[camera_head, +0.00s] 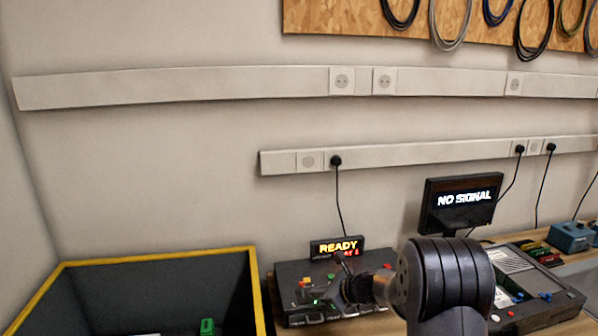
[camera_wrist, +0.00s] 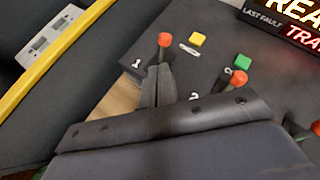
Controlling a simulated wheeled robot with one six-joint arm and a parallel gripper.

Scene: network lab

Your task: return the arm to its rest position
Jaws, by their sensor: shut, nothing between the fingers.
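My arm comes up from the bottom of the head view and reaches left over a dark console box (camera_head: 305,318). My gripper (camera_head: 342,268) is low over the console's top. In the wrist view my gripper (camera_wrist: 160,70) is shut, with its narrow fingers together and nothing between them. A red-knobbed lever (camera_wrist: 165,40) stands just beyond the fingertips; I cannot tell whether they touch. A second red-knobbed lever (camera_wrist: 238,78) is to the right. The console also has a yellow button (camera_wrist: 198,39) and a green button (camera_wrist: 242,62).
A dark bin with a yellow rim (camera_head: 160,256) stands left of the console. A lit READY display (camera_head: 337,248) is at the console's back. Plugged cables hang from the wall trunking (camera_head: 430,153).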

